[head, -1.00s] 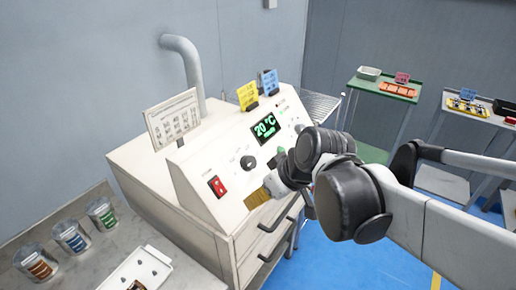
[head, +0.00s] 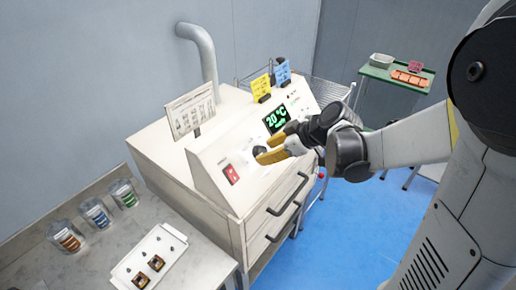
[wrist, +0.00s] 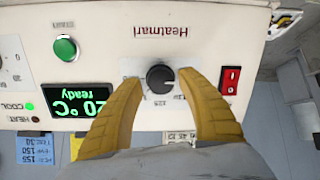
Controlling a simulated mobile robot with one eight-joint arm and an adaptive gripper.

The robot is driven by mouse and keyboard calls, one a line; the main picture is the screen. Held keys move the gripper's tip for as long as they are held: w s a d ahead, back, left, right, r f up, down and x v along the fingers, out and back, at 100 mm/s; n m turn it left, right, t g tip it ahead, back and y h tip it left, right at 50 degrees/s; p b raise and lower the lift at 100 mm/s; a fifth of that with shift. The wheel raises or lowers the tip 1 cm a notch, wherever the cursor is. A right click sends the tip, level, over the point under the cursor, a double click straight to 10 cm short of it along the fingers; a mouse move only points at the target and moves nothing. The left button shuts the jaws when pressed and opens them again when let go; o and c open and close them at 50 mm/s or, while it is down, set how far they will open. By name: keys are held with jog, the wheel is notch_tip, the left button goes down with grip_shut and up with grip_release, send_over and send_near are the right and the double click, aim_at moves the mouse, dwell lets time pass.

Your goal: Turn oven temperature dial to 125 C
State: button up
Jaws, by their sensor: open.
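The oven (head: 215,165) is a cream box with a sloped control panel. Its black round dial (wrist: 160,77) sits between the tips of my open gripper (wrist: 158,80) in the wrist view, where the picture is upside down. I cannot tell whether the yellow fingers touch the dial. In the head view my gripper (head: 278,142) is in front of the panel, and the dial (head: 259,151) is partly hidden by it. The green display (wrist: 65,103) reads 20 °C and "ready". The dial's pointer and the scale numbers are too small to read surely.
A red switch (wrist: 230,80) is close beside one finger. A green button (wrist: 65,47) is on the panel's other side. Yellow (head: 261,87) and blue (head: 283,72) cards stand atop the oven. A tray (head: 150,255) and several jars (head: 95,212) are on the counter.

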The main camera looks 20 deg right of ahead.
jog(key=shift+x, duration=1.1)
jog(key=shift+r, duration=0.1)
jog(key=c, duration=0.9)
